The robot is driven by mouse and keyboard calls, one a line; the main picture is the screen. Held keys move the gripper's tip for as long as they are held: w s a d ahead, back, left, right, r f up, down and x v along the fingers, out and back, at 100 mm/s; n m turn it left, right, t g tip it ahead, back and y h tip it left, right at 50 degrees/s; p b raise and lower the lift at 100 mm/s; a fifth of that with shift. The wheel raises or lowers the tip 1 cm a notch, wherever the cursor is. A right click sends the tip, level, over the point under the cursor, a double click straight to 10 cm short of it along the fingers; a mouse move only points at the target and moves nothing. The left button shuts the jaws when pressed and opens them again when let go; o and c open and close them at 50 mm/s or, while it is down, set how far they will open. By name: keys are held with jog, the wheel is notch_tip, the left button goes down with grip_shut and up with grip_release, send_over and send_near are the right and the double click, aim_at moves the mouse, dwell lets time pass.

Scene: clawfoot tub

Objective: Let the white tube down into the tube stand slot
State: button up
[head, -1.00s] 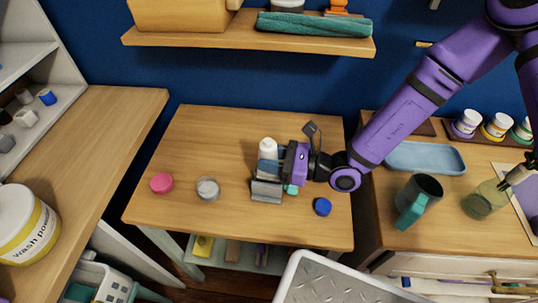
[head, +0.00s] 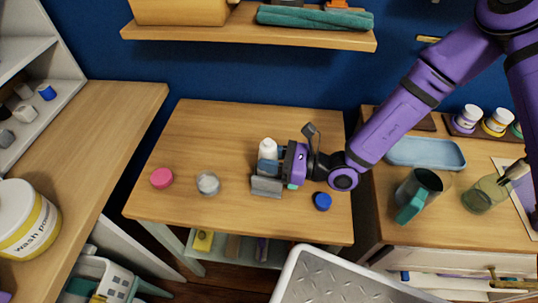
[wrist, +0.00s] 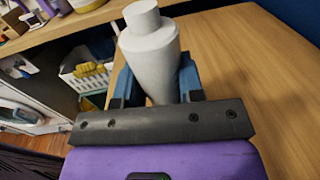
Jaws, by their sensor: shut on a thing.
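The white tube (head: 268,149) is upright between the blue fingers of my gripper (head: 270,166), above the middle-right of the small wooden table. In the wrist view the tube (wrist: 150,45) stands between both fingers (wrist: 155,80), its narrower cap towards the top of the picture. My gripper is shut on it. A grey block, which looks like the tube stand (head: 266,187), is on the table just below and in front of the fingers. Its slot and the tube's lower end are hidden, so I cannot tell whether the tube is in the slot.
A pink lid (head: 162,178) and a grey-white round jar (head: 208,183) are to the left. A blue lid (head: 322,201) is to the right. A small teal thing (head: 292,186) shows partly under my gripper. The table's back left is clear.

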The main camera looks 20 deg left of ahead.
jog(key=shift+f, duration=1.4)
dwell(0.4)
jog(key=o, duration=1.2)
jog(key=shift+v, duration=2.25)
jog(key=shift+r, duration=0.15)
